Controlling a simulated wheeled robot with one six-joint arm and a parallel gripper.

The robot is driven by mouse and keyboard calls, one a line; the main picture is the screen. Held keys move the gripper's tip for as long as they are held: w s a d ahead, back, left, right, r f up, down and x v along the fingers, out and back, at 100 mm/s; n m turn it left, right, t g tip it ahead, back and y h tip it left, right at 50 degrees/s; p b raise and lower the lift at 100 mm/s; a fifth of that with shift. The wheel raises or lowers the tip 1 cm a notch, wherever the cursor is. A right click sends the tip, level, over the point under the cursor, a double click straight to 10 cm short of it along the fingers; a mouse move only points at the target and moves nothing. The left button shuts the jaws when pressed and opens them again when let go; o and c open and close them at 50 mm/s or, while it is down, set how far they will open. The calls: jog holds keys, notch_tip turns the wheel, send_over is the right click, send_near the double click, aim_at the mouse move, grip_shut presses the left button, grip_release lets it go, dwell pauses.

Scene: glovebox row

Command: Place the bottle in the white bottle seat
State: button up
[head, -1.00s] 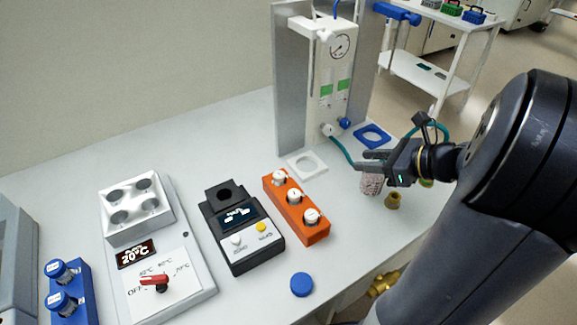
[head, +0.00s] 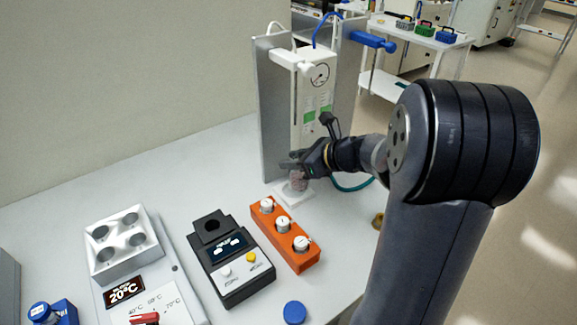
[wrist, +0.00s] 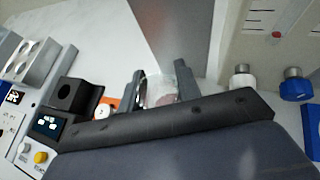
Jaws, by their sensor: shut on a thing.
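My gripper (head: 296,166) is shut on the bottle (head: 298,182), a small clear bottle with a pinkish-grey body. The bottle hangs upright below the fingers, over the white bottle seat (head: 283,200), a flat square on the bench before the tall apparatus. I cannot tell whether the bottle's base touches the seat or is just above it. In the wrist view the bottle (wrist: 160,92) shows between the two dark fingers; its lower part and the seat are hidden by the gripper body.
The grey panel (head: 273,110) and the white gauge apparatus (head: 312,95) stand close behind the gripper. An orange rack (head: 286,236) with white-capped vials is just in front. A black device (head: 231,257) and a grey heater block (head: 124,246) stand left. A blue cap (head: 294,312) lies near the front.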

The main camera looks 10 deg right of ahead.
jog(key=shift+w+a, duration=0.35)
jog(key=shift+w+a+f, duration=0.1)
jog(key=shift+w+f, duration=0.05)
jog(key=shift+f, duration=0.75)
jog(key=shift+w+a+f, duration=0.1)
jog(key=shift+f, duration=0.75)
jog(key=shift+f+b, duration=0.2)
jog(key=shift+b, duration=0.15)
jog(key=o, duration=1)
jog(key=shift+o, duration=0.2)
jog(key=shift+r, duration=0.1)
